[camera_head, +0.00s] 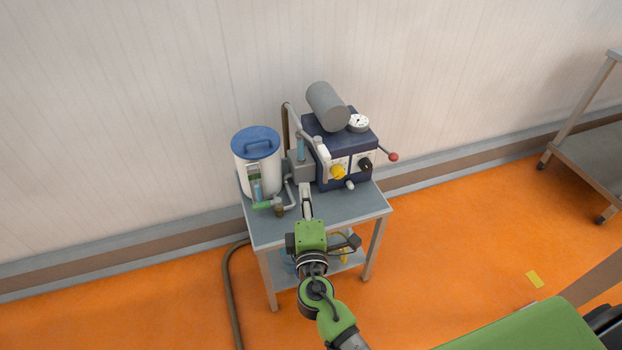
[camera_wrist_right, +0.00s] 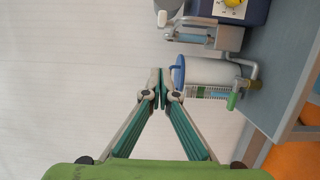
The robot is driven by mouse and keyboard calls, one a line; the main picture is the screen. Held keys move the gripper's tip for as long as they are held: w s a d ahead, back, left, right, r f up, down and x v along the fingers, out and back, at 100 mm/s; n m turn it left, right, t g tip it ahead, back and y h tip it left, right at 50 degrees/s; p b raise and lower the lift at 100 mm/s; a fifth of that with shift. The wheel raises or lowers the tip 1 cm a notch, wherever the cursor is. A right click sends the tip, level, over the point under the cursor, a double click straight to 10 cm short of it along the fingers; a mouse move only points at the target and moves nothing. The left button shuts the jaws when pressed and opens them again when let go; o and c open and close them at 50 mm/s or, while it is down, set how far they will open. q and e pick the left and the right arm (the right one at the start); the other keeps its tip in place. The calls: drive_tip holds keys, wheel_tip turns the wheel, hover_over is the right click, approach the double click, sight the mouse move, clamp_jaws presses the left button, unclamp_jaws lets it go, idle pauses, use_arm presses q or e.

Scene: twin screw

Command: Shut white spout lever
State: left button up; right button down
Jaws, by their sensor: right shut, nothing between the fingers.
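A small white lever (camera_head: 321,145) shows on the spout pipework in front of the dark blue machine (camera_head: 335,150), in the head view. What looks like the same white part (camera_wrist_right: 163,18) is at the top of the wrist view; its exact position is hard to tell. My right gripper (camera_head: 306,188) is over the front of the small table, shut and empty. In the right wrist view its fingertips (camera_wrist_right: 160,88) meet, apart from the white part and in line with the blue-lidded white tank. My left gripper is not in view.
The white tank with a blue lid (camera_head: 257,143) stands left of the machine, with a green-handled valve (camera_head: 263,205) at its foot. A grey cylinder (camera_head: 327,106), a gauge (camera_head: 358,123) and a red-knobbed rod (camera_head: 393,157) are on the machine. The grey table's (camera_head: 366,205) front right is clear.

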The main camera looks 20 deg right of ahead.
sight(322, 151)
drive_tip(key=w+d+p, duration=0.2)
drive_tip(key=w+d, duration=0.4)
drive_tip(key=w, duration=0.3)
drive_tip(key=shift+p, duration=0.4)
drive_tip(key=shift+s, duration=0.15)
